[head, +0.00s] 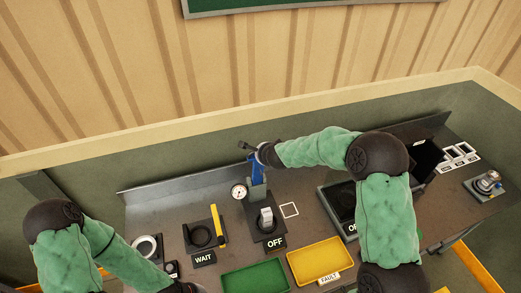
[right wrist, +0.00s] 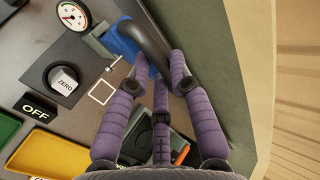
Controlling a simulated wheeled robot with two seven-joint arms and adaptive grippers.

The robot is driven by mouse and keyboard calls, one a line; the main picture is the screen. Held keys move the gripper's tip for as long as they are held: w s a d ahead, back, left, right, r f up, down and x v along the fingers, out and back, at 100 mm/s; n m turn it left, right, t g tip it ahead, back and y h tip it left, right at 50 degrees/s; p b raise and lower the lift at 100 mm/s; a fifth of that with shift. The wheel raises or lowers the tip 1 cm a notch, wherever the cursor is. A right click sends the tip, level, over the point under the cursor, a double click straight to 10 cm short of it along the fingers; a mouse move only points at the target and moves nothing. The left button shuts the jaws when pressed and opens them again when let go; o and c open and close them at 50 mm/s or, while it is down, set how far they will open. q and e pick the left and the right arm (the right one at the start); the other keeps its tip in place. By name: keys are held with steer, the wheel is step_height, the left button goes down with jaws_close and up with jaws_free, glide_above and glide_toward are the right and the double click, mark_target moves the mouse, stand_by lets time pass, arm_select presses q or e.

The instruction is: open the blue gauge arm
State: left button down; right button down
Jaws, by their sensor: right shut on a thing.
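The blue gauge arm (head: 255,166) stands upright on a grey post beside a round white dial gauge (head: 239,191). In the right wrist view, the blue arm (right wrist: 122,40) shows at the top, with a dark curved bar (right wrist: 150,40) beside it. My right gripper (head: 262,153) is at the arm's top end. In the right wrist view its purple fingers (right wrist: 160,68) are closed around the dark bar, beside the blue part. The exact contact is partly hidden by the fingers. My left arm reaches in at the lower left, and its gripper is outside the picture.
A ZERO button (right wrist: 65,78) and an OFF label (head: 276,243) are below the gauge. A green tray (head: 255,278) and a yellow tray (head: 320,261) lie in front. A yellow-handled fixture (head: 218,223) stands to the left. A wall runs behind the bench.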

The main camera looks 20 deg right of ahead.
steer(key=shift+w+d+r, duration=0.1)
steer(key=shift+w+r, duration=0.15)
steer(key=shift+r, duration=0.15)
steer(key=c, duration=1.3)
jaws_free()
steer(key=shift+o, duration=1)
steer(key=shift+s, duration=0.3)
steer(key=shift+f, duration=0.15)
steer(key=v, duration=1.2)
